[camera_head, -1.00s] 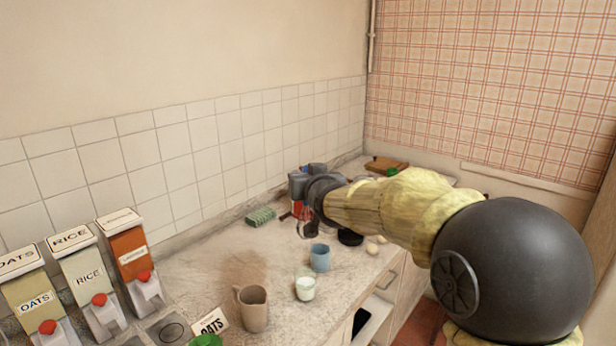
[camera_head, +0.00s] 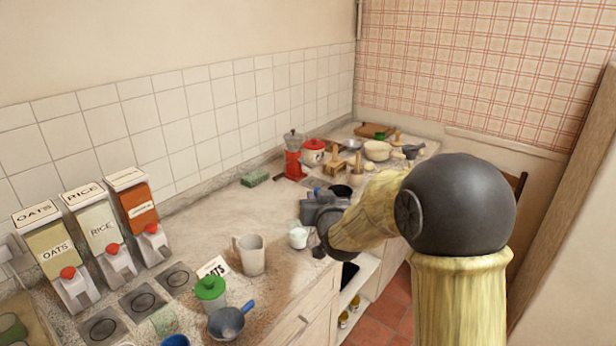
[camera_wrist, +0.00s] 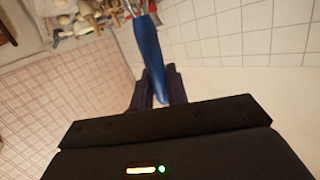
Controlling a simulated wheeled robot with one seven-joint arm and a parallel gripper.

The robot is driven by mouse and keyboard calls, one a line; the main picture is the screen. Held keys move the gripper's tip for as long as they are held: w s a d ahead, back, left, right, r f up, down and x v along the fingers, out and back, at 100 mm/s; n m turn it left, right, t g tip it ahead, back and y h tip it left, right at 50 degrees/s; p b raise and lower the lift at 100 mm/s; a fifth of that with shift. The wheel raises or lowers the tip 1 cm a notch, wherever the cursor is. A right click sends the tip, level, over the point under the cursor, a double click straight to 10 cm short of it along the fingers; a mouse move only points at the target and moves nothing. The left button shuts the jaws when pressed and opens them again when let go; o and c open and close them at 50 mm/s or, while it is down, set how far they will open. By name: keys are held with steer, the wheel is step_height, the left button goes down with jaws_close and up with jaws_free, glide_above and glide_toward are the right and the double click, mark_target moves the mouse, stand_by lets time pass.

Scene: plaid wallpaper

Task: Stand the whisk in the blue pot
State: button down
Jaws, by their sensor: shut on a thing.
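My gripper (camera_wrist: 160,88) is shut on a blue handle (camera_wrist: 148,45), which I take to be the whisk's.
A white cup (camera_head: 298,237) and a beige jug (camera_head: 250,255) stand left of my gripper. A blue-handled pan (camera_head: 228,322) and green-lidded jar (camera_head: 210,290) are nearer. A red grinder (camera_head: 293,160) stands behind. The counter (camera_head: 205,222) is clear at middle left.

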steer(key=s+d+f+h+b, duration=0.1)
steer(key=s+d+f+b, duration=0.1)
steer(key=f, duration=1.3)
steer(key=s+d+f+m+h+b, duration=0.1)
steer(key=d+f+b, duration=0.3)
steer(key=f, duration=1.2)
steer(key=s+d+f+m+h+b, duration=0.1)
steer(key=s+d+f+b, duration=0.3)
steer(key=f, duration=1.1)
steer(key=d, duration=0.2)
steer(key=shift+d+f, duration=0.2)
steer(key=shift+d, duration=0.1)
steer(key=shift+s, duration=0.1)
steer(key=shift+d, duration=0.1)
